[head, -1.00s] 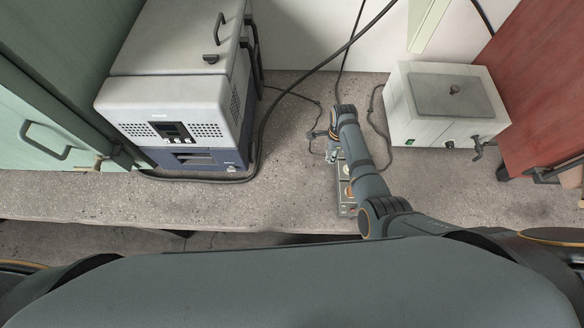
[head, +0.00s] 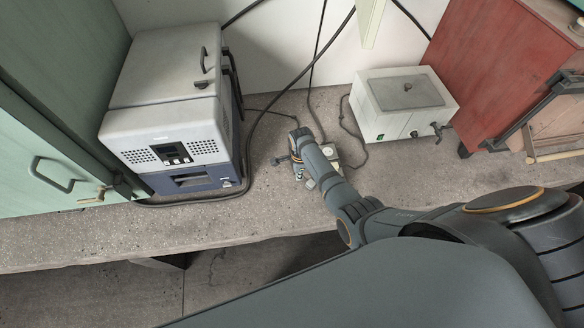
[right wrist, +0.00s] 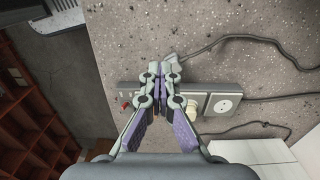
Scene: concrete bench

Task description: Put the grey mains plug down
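My right gripper (right wrist: 164,72) is over the concrete bench, its two fingers close together. The grey mains plug (right wrist: 172,58) is at its fingertips, and the fingers look shut on it. The plug's grey cable runs off to the right. The plug lies beside the power strip, apart from its sockets; whether it touches the bench I cannot tell. In the head view my right gripper (head: 283,160) is small and the plug cannot be made out. My left gripper is not in view.
The power strip (right wrist: 222,104) has a red switch and a pale plug (right wrist: 190,105) in it. In the head view a white-and-blue box unit (head: 170,140) stands left and a white bath (head: 400,105) right. Cables cross the bench behind. Bare bench (head: 215,215) lies in front.

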